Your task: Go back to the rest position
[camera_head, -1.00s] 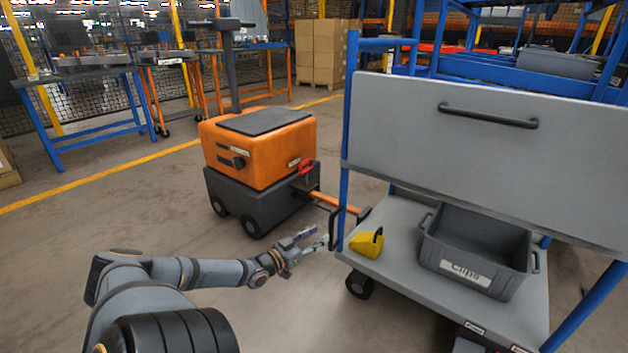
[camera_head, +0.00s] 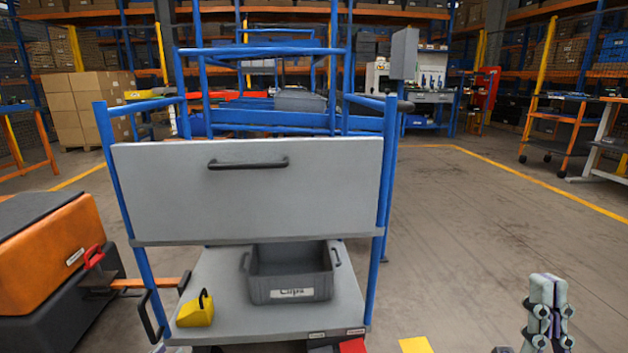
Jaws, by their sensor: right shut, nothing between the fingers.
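My right gripper (camera_head: 545,282) stands upright at the lower right, over bare floor. Its fingers are shut together with nothing between them, and it touches nothing. My left gripper cannot be made out in this view. The grey and blue cart (camera_head: 245,195) stands ahead, left of my right gripper and clear of it. Its upright grey panel has a black handle (camera_head: 248,163).
A grey bin (camera_head: 290,273) and a yellow piece (camera_head: 195,311) rest on the cart's lower shelf. An orange and black tugger (camera_head: 48,245) stands at the left, its orange bar reaching toward the cart. Open floor (camera_head: 480,235) lies to the right.

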